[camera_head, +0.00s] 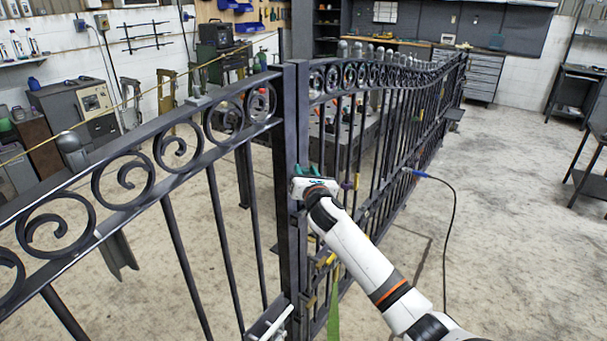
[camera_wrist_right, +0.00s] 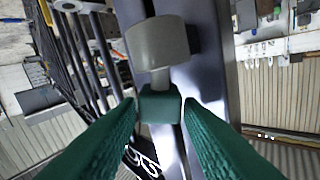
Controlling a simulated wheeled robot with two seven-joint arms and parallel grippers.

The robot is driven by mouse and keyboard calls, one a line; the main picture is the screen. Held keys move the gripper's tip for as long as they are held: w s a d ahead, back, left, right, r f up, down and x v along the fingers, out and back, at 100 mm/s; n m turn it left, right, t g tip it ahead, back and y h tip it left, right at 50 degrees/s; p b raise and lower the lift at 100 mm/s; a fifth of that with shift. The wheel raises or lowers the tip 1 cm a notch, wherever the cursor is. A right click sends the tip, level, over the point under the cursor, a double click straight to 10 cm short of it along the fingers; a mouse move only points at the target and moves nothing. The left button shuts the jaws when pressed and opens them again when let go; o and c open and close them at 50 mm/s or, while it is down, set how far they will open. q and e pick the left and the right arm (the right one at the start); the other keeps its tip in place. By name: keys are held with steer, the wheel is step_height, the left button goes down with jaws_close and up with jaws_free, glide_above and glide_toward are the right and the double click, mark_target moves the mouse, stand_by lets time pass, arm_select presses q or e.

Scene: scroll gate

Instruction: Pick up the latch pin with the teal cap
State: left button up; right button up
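The latch pin's teal cap (camera_wrist_right: 160,104) shows in the right wrist view, with a short grey stem above it leading to a wider grey cylinder (camera_wrist_right: 158,42) against the dark gate post (camera_wrist_right: 208,70). My right gripper (camera_wrist_right: 160,112) has its two green ribbed fingertips on either side of the cap. It looks open, with a thin gap on each side; contact is hard to judge. In the head view, my right gripper (camera_head: 308,170) is at the gate post (camera_head: 290,130), and I cannot make out the pin there. My left gripper is not in view.
A dark scrollwork gate (camera_head: 180,145) runs from lower left to the back right. A green strap (camera_head: 333,315) hangs below my right arm. A blue-ended cable (camera_head: 422,175) trails from the gate. The floor (camera_head: 520,240) at right is mostly clear.

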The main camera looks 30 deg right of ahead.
jaws_close()
steer(key=shift+r, duration=0.15)
